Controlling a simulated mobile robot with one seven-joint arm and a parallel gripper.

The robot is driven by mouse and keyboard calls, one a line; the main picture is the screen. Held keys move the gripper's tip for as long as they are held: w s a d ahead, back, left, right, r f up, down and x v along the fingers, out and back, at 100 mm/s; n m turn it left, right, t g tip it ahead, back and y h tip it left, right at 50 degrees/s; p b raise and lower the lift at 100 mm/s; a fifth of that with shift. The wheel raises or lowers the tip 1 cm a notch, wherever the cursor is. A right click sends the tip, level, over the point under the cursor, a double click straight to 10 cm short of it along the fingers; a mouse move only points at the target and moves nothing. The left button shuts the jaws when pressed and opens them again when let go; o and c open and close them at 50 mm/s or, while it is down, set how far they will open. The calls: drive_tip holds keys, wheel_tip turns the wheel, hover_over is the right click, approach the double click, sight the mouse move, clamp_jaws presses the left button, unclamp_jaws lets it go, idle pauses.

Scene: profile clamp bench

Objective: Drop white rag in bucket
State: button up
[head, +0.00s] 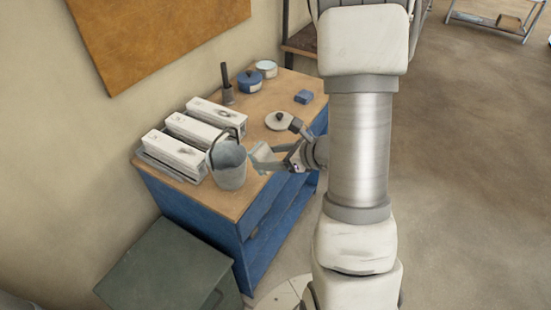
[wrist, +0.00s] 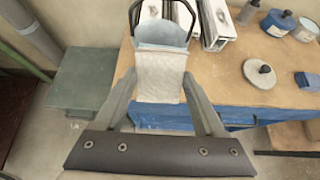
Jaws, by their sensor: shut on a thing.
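The white rag (wrist: 158,84) hangs between the two fingers of my gripper (wrist: 159,74) in the wrist view, and the gripper is shut on it. The grey bucket (head: 229,168), with a dark raised handle, stands upright near the bench's front edge in the head view. My gripper (head: 277,152) is just right of the bucket there. In the wrist view the bucket (wrist: 160,32) is directly beyond the rag, which hides its lower front. I cannot tell whether the rag touches the bucket.
White profile blocks (head: 173,151) lie left of and behind the bucket on the bench (head: 262,192). A round lidded thing (head: 279,121), a blue block (head: 303,97), a blue pot (head: 249,81) and a dark upright tool (head: 226,85) stand farther back. A green box (head: 170,268) is below, at front left.

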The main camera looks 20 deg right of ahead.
drive_tip(key=w+a+r+b+x, duration=0.1)
drive_tip(key=r+b+x, duration=0.1)
drive_tip(key=x, duration=1)
drive_tip(key=shift+w, duration=0.25)
drive_tip(key=shift+a+r, duration=0.15)
drive_tip(key=o, duration=1.2)
drive_tip(key=shift+c, duration=0.2)
